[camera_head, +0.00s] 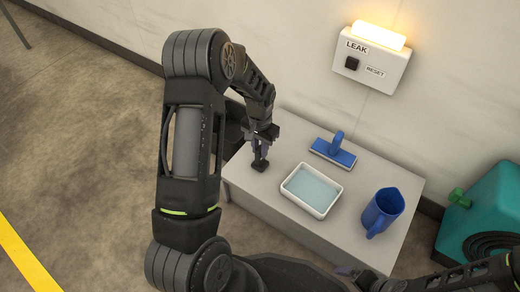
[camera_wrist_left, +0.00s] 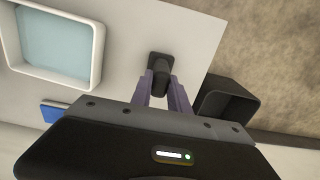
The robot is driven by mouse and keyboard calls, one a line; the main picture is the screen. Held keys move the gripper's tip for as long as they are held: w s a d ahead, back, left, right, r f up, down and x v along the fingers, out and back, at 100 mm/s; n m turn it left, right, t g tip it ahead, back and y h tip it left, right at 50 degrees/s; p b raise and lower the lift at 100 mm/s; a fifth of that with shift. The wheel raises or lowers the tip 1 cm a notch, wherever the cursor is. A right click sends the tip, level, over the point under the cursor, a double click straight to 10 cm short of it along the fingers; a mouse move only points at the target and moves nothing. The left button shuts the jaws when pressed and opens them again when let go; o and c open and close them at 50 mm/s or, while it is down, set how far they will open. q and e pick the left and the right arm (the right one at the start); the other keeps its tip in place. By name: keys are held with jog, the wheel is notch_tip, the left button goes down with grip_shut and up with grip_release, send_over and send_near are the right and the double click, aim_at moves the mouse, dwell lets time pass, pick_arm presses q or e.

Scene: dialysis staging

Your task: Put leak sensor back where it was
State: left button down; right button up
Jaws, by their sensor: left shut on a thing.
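The leak sensor (camera_head: 260,165) is a small dark piece at the left part of the grey table, left of the white tray. It also shows in the left wrist view (camera_wrist_left: 158,62), between the fingertips. My left gripper (camera_head: 262,150) reaches down from above and is shut on the sensor's upper part. In the left wrist view the purple-grey fingers (camera_wrist_left: 162,84) close around it. The sensor is at or just above the table top; I cannot tell if it touches. My right arm shows at the lower right, but its fingertips are not clear.
The white tray (camera_head: 290,190) holds bluish liquid. A wall box (camera_head: 371,65) marked LEAK and RESET has a lit orange lamp (camera_head: 378,36). A dark bin (camera_wrist_left: 228,102) stands beside the table.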

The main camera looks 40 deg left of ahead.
pick_arm(q)
jog(key=shift+f, duration=0.1)
jog(key=c, duration=1.3)
grip_release()
jog(key=shift+o, duration=0.2)
notch_tip(320, 180, up, 12)
jog(key=p, duration=0.5)
